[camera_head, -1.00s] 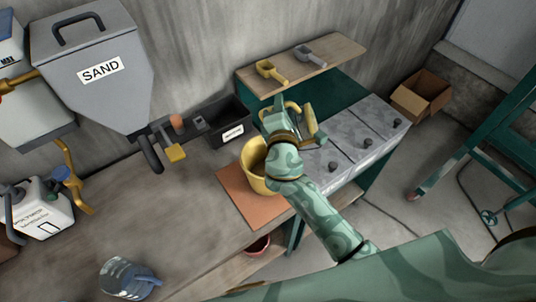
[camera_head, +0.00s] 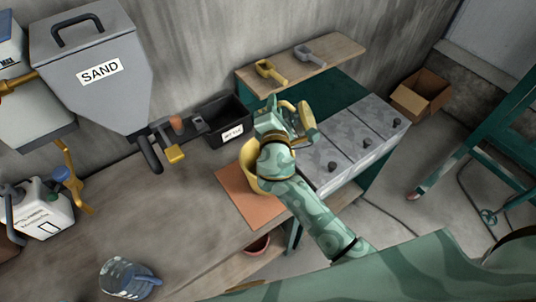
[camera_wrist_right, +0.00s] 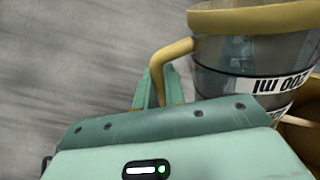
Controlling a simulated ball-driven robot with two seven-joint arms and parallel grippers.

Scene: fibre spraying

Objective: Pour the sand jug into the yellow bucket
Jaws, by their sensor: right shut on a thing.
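The jug (camera_wrist_right: 245,60) has a yellow rim, a yellow handle and a clear grey body with an upside-down "200 ml" label in the right wrist view. My right gripper (camera_wrist_right: 157,88) is shut on its handle. In the head view the jug (camera_head: 305,118) shows only partly behind my right gripper (camera_head: 284,108), raised above the worktop. The yellow bucket (camera_head: 246,161) stands on an orange mat (camera_head: 241,190), just left of and below my right wrist, which hides much of it. I cannot see whether sand is in either. My left gripper is not in view.
A grey sand hopper (camera_head: 95,75) hangs at the left. A black bin (camera_head: 221,122) stands behind the bucket. Scoops lie on a wooden shelf (camera_head: 325,62). Grey lidded bins (camera_head: 350,150) stand at right. A clear jug (camera_head: 125,278) stands at front left; the worktop between is bare.

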